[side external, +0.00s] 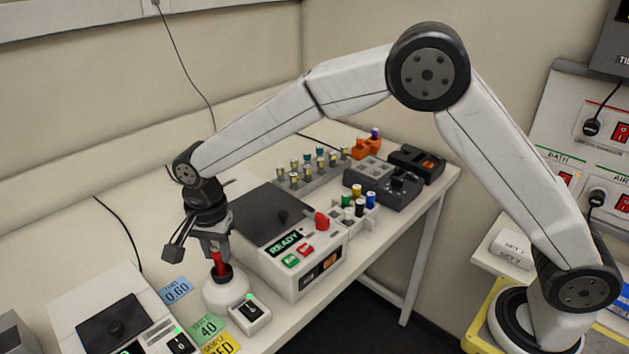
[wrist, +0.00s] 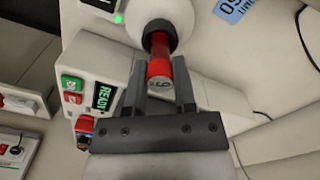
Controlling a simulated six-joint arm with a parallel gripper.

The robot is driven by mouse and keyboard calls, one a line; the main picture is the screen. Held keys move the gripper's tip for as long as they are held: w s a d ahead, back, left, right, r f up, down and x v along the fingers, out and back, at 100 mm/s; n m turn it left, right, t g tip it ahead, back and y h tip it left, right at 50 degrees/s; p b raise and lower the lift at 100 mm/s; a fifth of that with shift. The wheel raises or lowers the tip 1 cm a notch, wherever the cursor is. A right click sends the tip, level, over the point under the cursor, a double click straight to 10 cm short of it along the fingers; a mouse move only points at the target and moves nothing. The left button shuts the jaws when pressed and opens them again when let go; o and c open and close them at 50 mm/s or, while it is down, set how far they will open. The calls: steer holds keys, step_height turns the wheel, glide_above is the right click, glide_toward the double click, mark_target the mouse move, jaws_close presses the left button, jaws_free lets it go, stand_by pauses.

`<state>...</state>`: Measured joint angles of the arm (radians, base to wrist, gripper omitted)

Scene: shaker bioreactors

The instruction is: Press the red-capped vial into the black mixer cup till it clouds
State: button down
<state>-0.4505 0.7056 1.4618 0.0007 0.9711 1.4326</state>
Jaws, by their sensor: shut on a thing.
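The red-capped vial (side external: 218,262) is upright in my gripper (side external: 214,250), directly over the mixer. Its lower end meets the black mixer cup (side external: 220,276) on top of the white mixer (side external: 226,293). In the wrist view, the vial (wrist: 159,68) sits between the two fingers of my gripper (wrist: 160,85), and its far end reaches into the black cup (wrist: 158,36). How deep the vial sits in the cup is also hard to judge.
A small control box (side external: 250,314) with a green light stands beside the mixer. A machine reading READY (side external: 290,262) is close on the right. A vial rack (side external: 312,172) and a block with coloured caps (side external: 352,213) stand behind. Coloured labels (side external: 208,327) lie in front.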

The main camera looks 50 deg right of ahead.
mark_target(216, 248)
steer(key=shift+r, duration=3.5)
steer(key=shift+r, duration=0.1)
